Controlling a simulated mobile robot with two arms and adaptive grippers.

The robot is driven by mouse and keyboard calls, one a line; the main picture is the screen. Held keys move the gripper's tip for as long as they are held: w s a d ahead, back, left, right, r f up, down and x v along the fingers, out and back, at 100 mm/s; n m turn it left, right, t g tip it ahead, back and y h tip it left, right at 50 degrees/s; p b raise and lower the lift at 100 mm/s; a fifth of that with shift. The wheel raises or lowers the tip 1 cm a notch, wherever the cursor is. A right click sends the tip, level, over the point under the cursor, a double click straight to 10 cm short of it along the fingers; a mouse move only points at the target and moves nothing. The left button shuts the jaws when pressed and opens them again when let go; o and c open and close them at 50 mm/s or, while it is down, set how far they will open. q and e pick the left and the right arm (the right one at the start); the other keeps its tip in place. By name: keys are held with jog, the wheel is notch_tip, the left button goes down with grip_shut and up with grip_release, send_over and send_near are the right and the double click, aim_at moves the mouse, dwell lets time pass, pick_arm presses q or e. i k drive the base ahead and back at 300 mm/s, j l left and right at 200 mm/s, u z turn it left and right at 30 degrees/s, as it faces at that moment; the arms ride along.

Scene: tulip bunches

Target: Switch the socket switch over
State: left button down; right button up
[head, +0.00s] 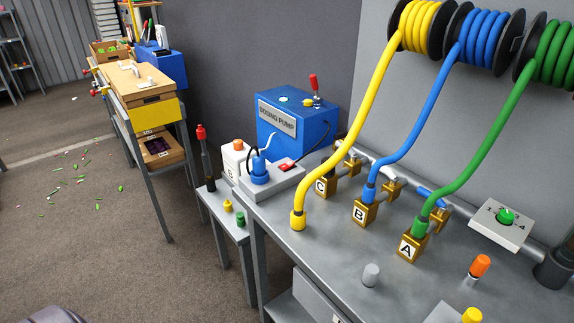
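A grey socket block (275,186) sits at the left end of the grey metal bench, in front of the blue dosing pump. Its red switch (288,166) is on the top face, towards the back right; I cannot tell which way it is tipped. A blue plug (260,171) stands in the socket to the left of the switch, with a dark cable looping from it. Neither of my grippers is in view, and nothing touches the switch.
The blue dosing pump (297,122) stands behind the socket. Yellow (366,115), blue (424,115) and green hoses (498,121) hang from reels to the bench. A lower side table (222,212) holds small coloured caps.

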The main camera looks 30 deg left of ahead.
aim_at(289, 163)
jog(key=i+j+z, duration=0.2)
jog(key=j, duration=0.6)
jog(key=i+j+z, duration=0.25)
jog(key=j, duration=0.6)
jog(key=j+z, duration=0.2)
jog(key=j, duration=0.6)
jog(key=k, duration=0.05)
